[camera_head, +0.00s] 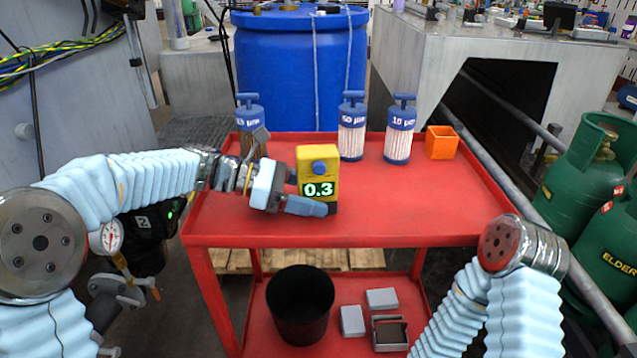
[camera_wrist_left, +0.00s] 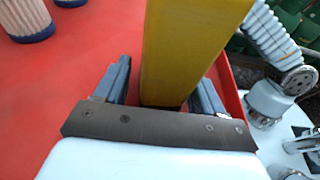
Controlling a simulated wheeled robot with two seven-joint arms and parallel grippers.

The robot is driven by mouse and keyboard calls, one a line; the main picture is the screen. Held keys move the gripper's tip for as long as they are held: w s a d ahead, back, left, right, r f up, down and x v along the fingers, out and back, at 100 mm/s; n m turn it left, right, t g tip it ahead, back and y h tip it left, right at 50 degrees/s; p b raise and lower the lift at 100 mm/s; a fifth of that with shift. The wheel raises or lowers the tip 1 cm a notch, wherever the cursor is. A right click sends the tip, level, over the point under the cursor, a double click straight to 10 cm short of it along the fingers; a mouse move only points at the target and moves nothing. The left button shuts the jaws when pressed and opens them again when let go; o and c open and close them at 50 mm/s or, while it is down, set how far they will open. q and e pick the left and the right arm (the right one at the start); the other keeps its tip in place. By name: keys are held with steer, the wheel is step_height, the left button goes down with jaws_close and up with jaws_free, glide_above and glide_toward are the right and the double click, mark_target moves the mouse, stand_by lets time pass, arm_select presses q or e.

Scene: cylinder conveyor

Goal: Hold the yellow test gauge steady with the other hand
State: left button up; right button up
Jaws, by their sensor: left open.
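The yellow test gauge (camera_head: 317,154) stands upright on the red cart's top, near its middle front. Its display reads 0.3 and a blue knob sits above the display. My left gripper (camera_head: 308,190) reaches in from the left, low at the gauge. In the left wrist view the yellow gauge (camera_wrist_left: 188,50) stands between the two open fingers (camera_wrist_left: 165,78), with a gap visible on the left side. I cannot tell whether either finger touches it. My right arm shows at the lower right, but its gripper is out of view.
Filter cartridges with blue caps (camera_head: 352,127) and an orange open box (camera_head: 441,143) stand along the back of the red cart (camera_head: 400,213). A black bucket (camera_head: 301,318) is on the lower shelf. Green gas cylinders (camera_head: 600,195) stand at the right.

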arm_select(q)
steer(key=c, duration=1.1)
arm_select(e)
steer(key=shift+c, duration=0.4)
arm_select(q)
steer(key=shift+o, duration=0.2)
arm_select(e)
jaws_close()
stand_by(0.6)
